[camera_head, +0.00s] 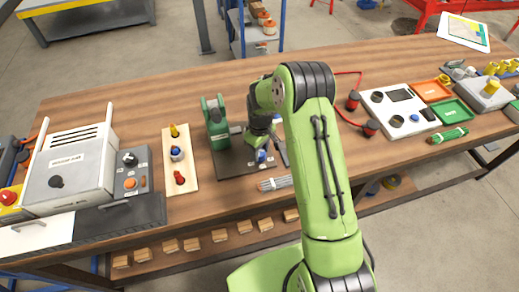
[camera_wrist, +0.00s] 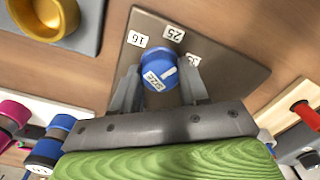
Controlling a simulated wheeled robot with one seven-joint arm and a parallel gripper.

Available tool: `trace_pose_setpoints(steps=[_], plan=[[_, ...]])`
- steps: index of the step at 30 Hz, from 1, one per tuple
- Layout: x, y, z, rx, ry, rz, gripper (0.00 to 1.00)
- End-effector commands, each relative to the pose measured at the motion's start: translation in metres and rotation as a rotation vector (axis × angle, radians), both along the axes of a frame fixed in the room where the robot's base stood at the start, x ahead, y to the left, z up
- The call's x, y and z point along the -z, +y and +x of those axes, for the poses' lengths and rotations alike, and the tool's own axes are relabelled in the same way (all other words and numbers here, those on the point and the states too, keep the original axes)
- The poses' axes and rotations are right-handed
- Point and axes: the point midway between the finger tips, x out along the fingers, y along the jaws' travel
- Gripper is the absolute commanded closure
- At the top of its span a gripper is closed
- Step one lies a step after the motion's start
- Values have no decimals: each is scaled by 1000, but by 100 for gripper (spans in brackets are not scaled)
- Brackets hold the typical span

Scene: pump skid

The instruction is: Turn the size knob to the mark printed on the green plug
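The blue size knob (camera_wrist: 158,72) stands on a dark plate (camera_wrist: 225,68) in the wrist view, with a white stripe and white lettering on its top. Labels 16 and 25 show beyond it, and a third label is partly hidden. My gripper (camera_wrist: 160,82) has one finger on each side of the knob; I cannot tell whether they press on it. In the head view my gripper (camera_head: 268,146) is at the knob (camera_head: 261,155). A green cylinder (camera_head: 447,134) with dark ends lies at the right, possibly the plug. No mark is readable on it.
A green device (camera_head: 215,122) stands on the same plate, left of my gripper. Left of it is a pale board (camera_head: 180,178) with yellow, blue and red pieces. A grey ribbed piece (camera_head: 274,183) lies in front. A white panel (camera_head: 398,108) with red leads is to the right.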

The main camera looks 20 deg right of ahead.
Motion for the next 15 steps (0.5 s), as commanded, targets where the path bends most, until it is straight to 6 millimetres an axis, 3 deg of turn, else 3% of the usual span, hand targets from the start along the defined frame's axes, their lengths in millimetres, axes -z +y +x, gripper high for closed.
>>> trace_pose_setpoints(steps=[4,15], plan=[[0,0,0,0,0,0,87],[0,0,0,93,0,0,87]])
